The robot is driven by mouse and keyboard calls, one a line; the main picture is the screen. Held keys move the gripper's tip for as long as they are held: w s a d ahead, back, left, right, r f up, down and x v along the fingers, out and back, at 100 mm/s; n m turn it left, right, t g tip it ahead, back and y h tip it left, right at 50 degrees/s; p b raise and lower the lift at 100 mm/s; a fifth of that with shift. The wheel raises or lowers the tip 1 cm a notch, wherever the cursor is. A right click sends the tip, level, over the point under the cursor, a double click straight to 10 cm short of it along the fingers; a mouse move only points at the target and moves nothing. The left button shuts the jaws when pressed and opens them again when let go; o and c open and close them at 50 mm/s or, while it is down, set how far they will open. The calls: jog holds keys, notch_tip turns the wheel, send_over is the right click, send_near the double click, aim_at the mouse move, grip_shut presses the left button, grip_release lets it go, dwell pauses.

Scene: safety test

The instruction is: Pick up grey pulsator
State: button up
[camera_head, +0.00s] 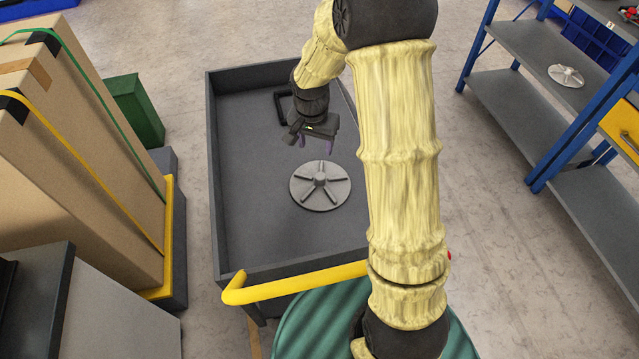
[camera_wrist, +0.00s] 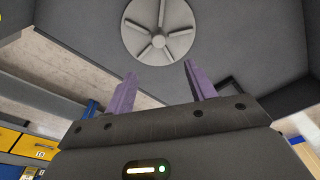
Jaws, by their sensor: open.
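The grey pulsator (camera_head: 320,186) is a round ribbed disc with a raised hub. It lies flat on the dark grey bed of the cart (camera_head: 285,240), near its middle. In the wrist view the pulsator (camera_wrist: 158,32) shows at the top, beyond the fingertips. My gripper (camera_head: 312,142) is above the cart, just behind the pulsator in the head view, and apart from it. Its two purple fingers (camera_wrist: 158,76) are spread with nothing between them.
The cart has raised walls and a yellow handle (camera_head: 295,283) at the near end. Strapped cardboard boxes (camera_head: 80,150) and a green box (camera_head: 136,108) stand left. A blue-framed shelf (camera_head: 520,90) at right holds another grey disc (camera_head: 566,76). Floor shows between cart and shelf.

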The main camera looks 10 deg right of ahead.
jog(key=b, duration=0.1)
send_near(320, 176)
jog(key=f, duration=0.5)
jog(key=shift+w+a, duration=0.15)
jog(key=shift+w, duration=0.05)
jog(key=shift+f, duration=0.1)
jog(key=f, duration=0.3)
jog(key=d+f, duration=0.1)
jog(key=f, duration=0.1)
jog(key=shift+w+b, duration=0.3)
jog(key=shift+b, duration=0.05)
jog(key=shift+c, duration=0.4)
jog(key=c, duration=1.1)
